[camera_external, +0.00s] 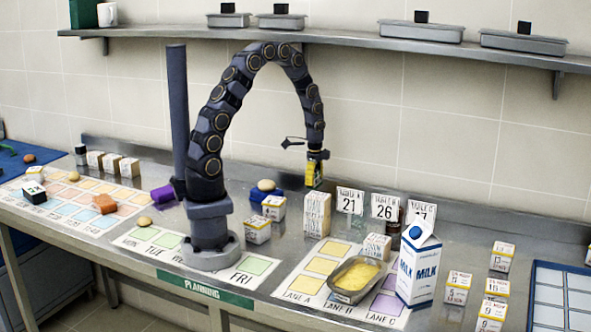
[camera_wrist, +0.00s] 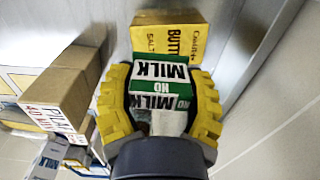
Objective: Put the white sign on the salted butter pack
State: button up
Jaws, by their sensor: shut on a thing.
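White surface also shows between the fingers; I cannot tell whether the held piece is the white sign. The yellow salted butter pack (camera_wrist: 168,43) lies just beyond the fingertips, partly covered by the held block. Whether they touch is unclear.
A tall cardboard box (camera_external: 317,214) stands below and in front of my gripper. White number cards (camera_external: 349,201) stand to its right. A milk carton (camera_external: 417,270) and a metal tray of yellow food (camera_external: 357,279) are nearer the front. The wall is close behind.

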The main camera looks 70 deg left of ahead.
aim_at(318, 170)
jog(key=shift+w+a+f, duration=0.2)
jog(key=shift+w+f, duration=0.35)
jog(key=shift+f, duration=0.2)
jog(key=shift+w+f, duration=0.1)
jog(key=shift+f, duration=1.55)
jog(key=shift+f, duration=0.1)
jog(key=o, duration=1.2)
jog(key=shift+c, duration=0.2)
notch_tip(318, 170, up, 12)
